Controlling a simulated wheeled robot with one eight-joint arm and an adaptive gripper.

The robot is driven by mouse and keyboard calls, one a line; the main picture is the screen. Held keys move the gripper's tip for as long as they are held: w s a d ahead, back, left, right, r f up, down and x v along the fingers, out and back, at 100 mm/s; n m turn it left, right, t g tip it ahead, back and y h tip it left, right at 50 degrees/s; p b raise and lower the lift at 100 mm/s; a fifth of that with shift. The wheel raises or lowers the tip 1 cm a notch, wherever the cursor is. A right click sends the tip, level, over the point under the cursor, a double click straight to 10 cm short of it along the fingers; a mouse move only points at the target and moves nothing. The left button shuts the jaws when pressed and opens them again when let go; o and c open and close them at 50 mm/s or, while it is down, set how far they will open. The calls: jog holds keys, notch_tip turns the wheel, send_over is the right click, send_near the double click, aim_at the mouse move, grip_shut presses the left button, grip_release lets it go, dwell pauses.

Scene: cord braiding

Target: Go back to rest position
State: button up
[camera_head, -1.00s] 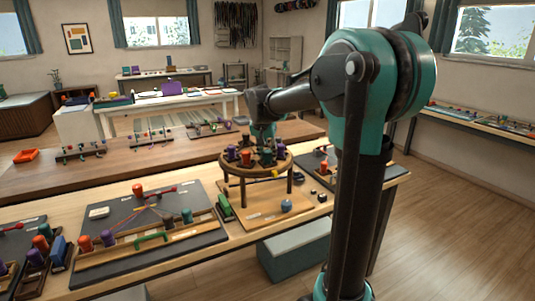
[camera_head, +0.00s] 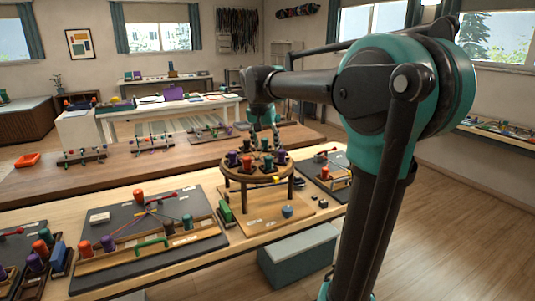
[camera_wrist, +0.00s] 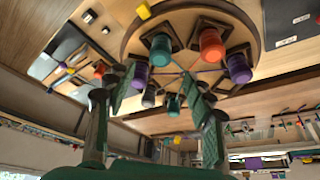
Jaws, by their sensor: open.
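My gripper (camera_wrist: 158,95) is open and empty; its two fingers stand well apart in the wrist view. In the head view my gripper (camera_head: 264,134) is above the round wooden braiding stand (camera_head: 248,182), over its far side. Several bobbins stand around the stand's top, among them an orange bobbin (camera_wrist: 211,45), a purple bobbin (camera_wrist: 239,68) and a teal bobbin (camera_wrist: 161,48). Cords run from the bobbins to the middle of the top. The fingertips overlap the stand in the wrist view; I cannot tell their exact height above it.
A dark board (camera_head: 150,232) with cords and pegs lies left of the stand, and another dark board (camera_head: 327,173) lies to its right. A grey box (camera_head: 298,256) is on the floor before the bench. The floor (camera_head: 465,235) at the right is clear.

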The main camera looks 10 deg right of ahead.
jog(key=s+d+f+n+y, duration=0.1)
jog(key=s+d+f+n, duration=0.1)
jog(key=s+f, duration=1.1)
jog(key=s+d+f+n+y, duration=0.1)
jog(key=s+d+f+n, duration=0.2)
jog(key=s+f, duration=1.1)
jog(key=shift+s+d+f, duration=0.25)
jog(key=shift+s+f, duration=0.05)
jog(key=shift+f, duration=0.15)
